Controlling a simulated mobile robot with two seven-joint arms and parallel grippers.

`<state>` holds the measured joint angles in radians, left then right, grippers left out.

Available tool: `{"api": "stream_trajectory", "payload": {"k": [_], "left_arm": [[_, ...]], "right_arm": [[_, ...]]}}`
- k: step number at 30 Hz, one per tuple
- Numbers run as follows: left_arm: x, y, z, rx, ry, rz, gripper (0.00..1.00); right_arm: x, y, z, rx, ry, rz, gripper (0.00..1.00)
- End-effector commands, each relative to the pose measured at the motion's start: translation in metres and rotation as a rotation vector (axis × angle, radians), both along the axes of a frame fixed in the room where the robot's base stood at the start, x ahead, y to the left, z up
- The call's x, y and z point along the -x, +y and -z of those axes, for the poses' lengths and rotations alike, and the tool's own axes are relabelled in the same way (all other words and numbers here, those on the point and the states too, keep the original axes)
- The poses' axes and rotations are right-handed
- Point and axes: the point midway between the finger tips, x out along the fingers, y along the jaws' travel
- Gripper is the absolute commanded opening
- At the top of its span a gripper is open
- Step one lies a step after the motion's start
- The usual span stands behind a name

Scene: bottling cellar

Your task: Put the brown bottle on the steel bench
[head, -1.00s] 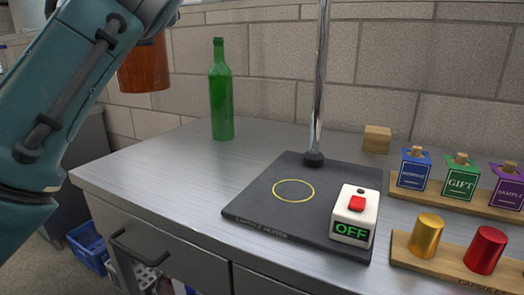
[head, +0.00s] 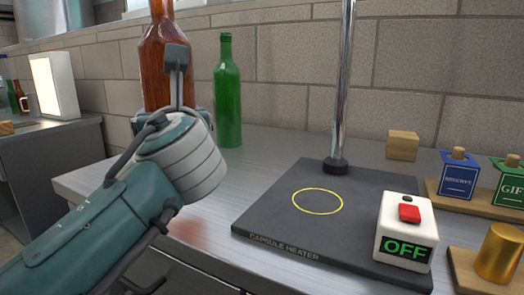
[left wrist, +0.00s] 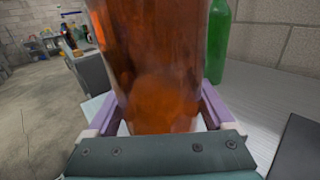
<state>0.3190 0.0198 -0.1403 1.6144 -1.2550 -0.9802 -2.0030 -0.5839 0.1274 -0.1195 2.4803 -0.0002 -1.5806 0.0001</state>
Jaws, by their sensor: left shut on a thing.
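The brown bottle (head: 157,55) is upright in my left gripper (head: 177,112), at the left end of the steel bench (head: 270,155). In the left wrist view the bottle (left wrist: 155,70) stands between the two purple fingers, which are shut on it. Its base is hidden behind my gripper in the head view, so I cannot tell whether it touches the bench. A reddish reflection shows on the bench near its front left edge. My right gripper is in neither view.
A green bottle (head: 227,95) stands on the bench just right of the brown one. A black capsule heater plate (head: 270,225) with a steel post (head: 343,90) and an OFF switch box (head: 405,235) lies further right. Bare bench lies between bottle and heater.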

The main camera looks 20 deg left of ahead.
Motion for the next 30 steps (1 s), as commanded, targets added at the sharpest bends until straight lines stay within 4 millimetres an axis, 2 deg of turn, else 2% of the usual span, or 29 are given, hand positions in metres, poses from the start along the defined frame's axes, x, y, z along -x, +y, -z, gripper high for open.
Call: {"api": "stream_trajectory", "payload": {"k": [10, 23, 24, 27, 30], "left_arm": [[0.0, 0.0, 0.043, -0.004, -0.001, 0.001, 0.0], [0.0, 0.0, 0.048, -0.002, -0.002, 0.001, 0.0], [0.0, 0.0, 0.048, 0.0, 0.0, 0.0, 0.91], [0.0, 0.0, 0.048, 0.0, 0.0, 0.0, 1.0], [0.0, 0.0, 0.048, 0.0, 0.0, 0.0, 1.0]], "right_arm": [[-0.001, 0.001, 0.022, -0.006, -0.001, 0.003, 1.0], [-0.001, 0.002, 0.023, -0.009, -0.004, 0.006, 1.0], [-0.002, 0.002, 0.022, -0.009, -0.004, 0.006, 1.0], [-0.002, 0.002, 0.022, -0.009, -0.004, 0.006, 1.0], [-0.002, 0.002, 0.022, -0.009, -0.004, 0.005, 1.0]]}}
